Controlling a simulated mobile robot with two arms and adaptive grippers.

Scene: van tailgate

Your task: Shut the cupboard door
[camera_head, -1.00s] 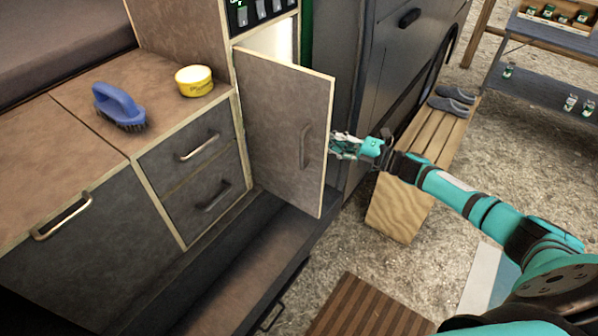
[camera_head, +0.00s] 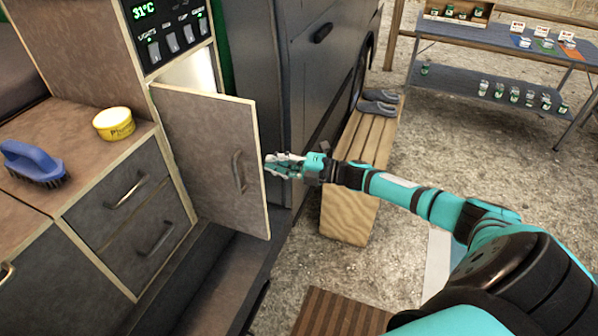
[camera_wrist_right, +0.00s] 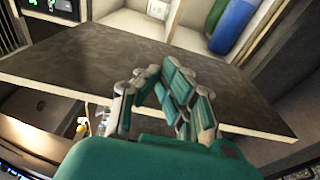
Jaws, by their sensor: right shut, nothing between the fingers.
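The cupboard door (camera_head: 205,150) is a dark brown panel with pale edges and a metal bar handle (camera_head: 238,172). It stands open, swung out from the cupboard below the control panel. My right gripper (camera_head: 268,165) is at the door's free edge in the head view, close to it; whether it touches is unclear. In the right wrist view the door (camera_wrist_right: 130,60) spans the picture, with the shut, empty fingers (camera_wrist_right: 165,80) in front of it and shelves behind. My left gripper does not show.
A control panel (camera_head: 170,32) sits above the cupboard. A blue brush (camera_head: 33,162) and a yellow tin (camera_head: 114,123) are on the counter. A wooden bench (camera_head: 345,205) with slippers stands behind my right arm. A shelf table (camera_head: 500,60) holds jars.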

